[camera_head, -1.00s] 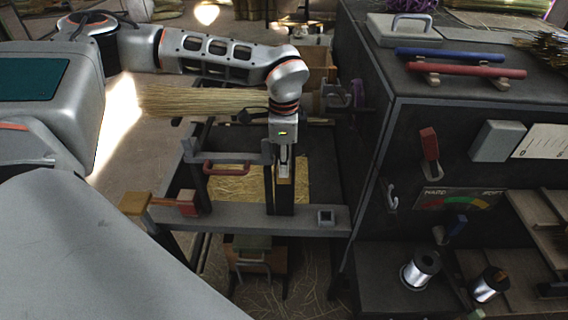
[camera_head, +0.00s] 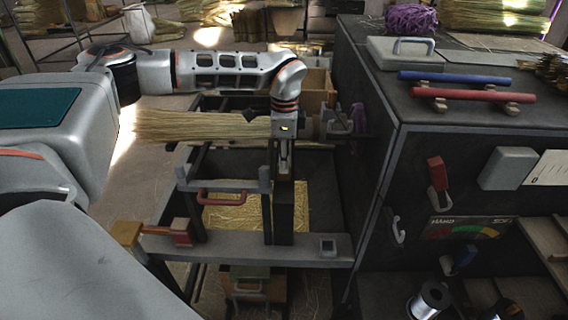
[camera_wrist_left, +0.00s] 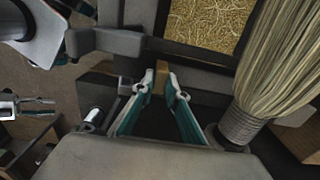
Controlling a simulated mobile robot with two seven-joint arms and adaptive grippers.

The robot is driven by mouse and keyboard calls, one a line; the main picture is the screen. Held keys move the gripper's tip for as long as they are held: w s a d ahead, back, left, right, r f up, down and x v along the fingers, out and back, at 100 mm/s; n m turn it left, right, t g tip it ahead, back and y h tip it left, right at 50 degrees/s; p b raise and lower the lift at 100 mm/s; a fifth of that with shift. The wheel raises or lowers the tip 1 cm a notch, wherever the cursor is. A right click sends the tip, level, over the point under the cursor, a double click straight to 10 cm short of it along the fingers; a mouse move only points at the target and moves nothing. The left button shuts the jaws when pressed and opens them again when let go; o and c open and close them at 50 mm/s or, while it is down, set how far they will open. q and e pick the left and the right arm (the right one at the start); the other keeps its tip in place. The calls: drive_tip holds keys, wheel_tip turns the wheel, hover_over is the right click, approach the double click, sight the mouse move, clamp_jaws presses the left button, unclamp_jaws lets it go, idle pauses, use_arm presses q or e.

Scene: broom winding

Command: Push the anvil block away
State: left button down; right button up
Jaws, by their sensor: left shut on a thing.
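My left gripper (camera_head: 284,165) points down over a dark lengthwise beam (camera_head: 283,210) of the winding frame, just on the near side of the broom. In the left wrist view its teal-padded fingers (camera_wrist_left: 158,78) are shut on a small tan piece (camera_wrist_left: 160,82), which I take to be part of the anvil block. The block is mostly hidden by the gripper in the head view. A gripper with teal pads, likely my right (camera_wrist_left: 38,106), shows small at the left wrist view's left edge; its opening is unclear.
The straw broom (camera_head: 200,124) lies level just beyond the gripper, its end at the dark cabinet (camera_head: 440,170) on the right. A red handle (camera_head: 221,195) and a red block (camera_head: 181,231) sit on the frame's left. A straw-filled tray (camera_head: 230,218) lies below.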

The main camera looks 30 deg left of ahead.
use_arm(q)
drive_tip(key=shift+w+a+r, duration=0.15)
drive_tip(key=shift+w, duration=0.1)
drive_tip(key=c, duration=2.3)
unclamp_jaws()
drive_tip(key=shift+c, duration=0.2)
drive_tip(key=o, duration=0.4)
drive_tip(key=shift+w, duration=0.1)
drive_tip(key=shift+c, duration=0.2)
use_arm(e)
drive_tip(key=shift+s+f, duration=0.2)
drive_tip(key=shift+f, duration=0.2)
drive_tip(key=shift+d+r, duration=0.15)
use_arm(q)
wheel_tip(320, 180, up, 12)
drive_tip(key=shift+s, duration=0.2)
